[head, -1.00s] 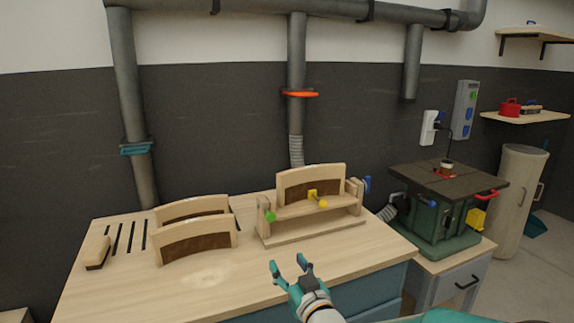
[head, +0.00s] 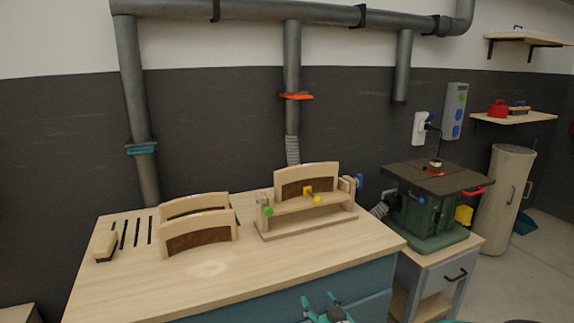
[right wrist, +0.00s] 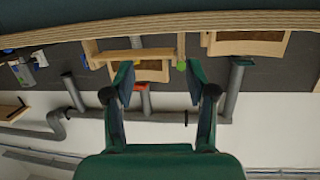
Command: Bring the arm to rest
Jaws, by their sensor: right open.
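My right gripper (head: 322,304) is at the bottom edge of the head view, in front of the blue-green drawer front of the workbench (head: 340,262). It is open, with nothing between its fingers. In the right wrist view its two green fingers (right wrist: 161,88) stand apart, below the bench's edge in that upside-down picture. My left gripper is in neither view.
On the bench stand two curved wooden pieces (head: 199,238) and a wooden jig (head: 306,215) holding another curved piece (head: 306,178). A sanding block (head: 106,245) lies at the left. A green machine (head: 427,222) stands on a cabinet at the right.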

